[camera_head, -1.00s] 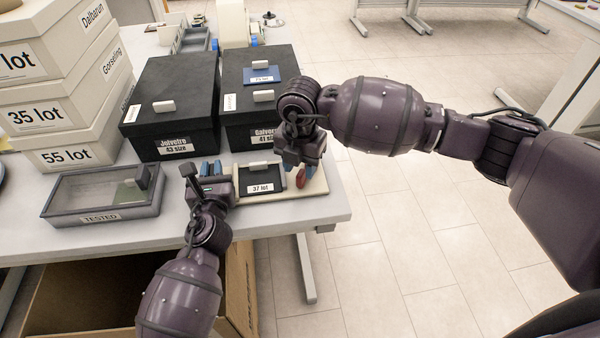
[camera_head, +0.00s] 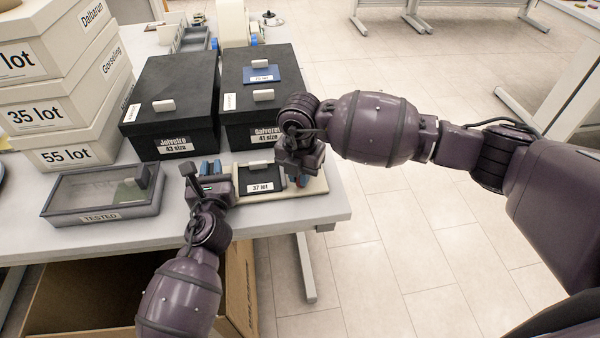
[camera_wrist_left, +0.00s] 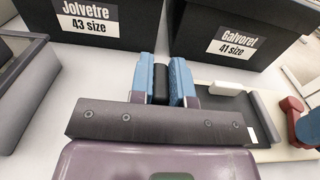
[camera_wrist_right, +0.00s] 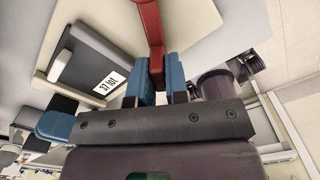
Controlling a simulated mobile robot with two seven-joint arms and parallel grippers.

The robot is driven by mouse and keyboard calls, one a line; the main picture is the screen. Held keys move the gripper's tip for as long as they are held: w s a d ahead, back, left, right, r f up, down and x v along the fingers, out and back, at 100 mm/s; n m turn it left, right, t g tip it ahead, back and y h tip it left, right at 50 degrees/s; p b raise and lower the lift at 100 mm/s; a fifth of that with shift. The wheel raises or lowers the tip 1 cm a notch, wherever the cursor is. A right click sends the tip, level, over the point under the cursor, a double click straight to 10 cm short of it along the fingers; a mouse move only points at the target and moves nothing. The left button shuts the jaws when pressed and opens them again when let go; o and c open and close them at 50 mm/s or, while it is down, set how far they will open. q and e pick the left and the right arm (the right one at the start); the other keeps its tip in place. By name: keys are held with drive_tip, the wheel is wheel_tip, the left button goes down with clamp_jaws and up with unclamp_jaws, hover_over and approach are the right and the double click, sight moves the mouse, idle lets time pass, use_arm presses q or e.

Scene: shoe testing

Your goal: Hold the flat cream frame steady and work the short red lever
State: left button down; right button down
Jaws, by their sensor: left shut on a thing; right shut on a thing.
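The flat cream frame (camera_head: 300,192) lies near the table's front right corner, with a dark "37 lot" panel (camera_head: 261,179) on it. It also shows in the left wrist view (camera_wrist_left: 273,153). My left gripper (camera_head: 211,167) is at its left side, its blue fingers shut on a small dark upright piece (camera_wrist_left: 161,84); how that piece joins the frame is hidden. The short red lever (camera_wrist_right: 149,22) is at the frame's right side, mostly hidden in the head view. My right gripper (camera_head: 299,180) is shut on the lever's end, between its blue fingers in the right wrist view (camera_wrist_right: 160,80).
Two black shoe boxes (camera_head: 172,105) (camera_head: 258,70) stand behind the frame. A grey "TESTED" tray (camera_head: 67,212) lies left of my left gripper. Cream lot boxes (camera_head: 60,145) are stacked at the far left. A cardboard box (camera_head: 238,285) stands below the table's front edge.

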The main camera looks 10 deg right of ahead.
drive_tip(key=shift+w+a+m, duration=0.15)
drive_tip(key=shift+a+m, duration=0.05)
drive_tip(key=shift+m, duration=0.2)
drive_tip(key=c, duration=1.1)
unclamp_jaws()
wheel_tip(320, 180, up, 12)
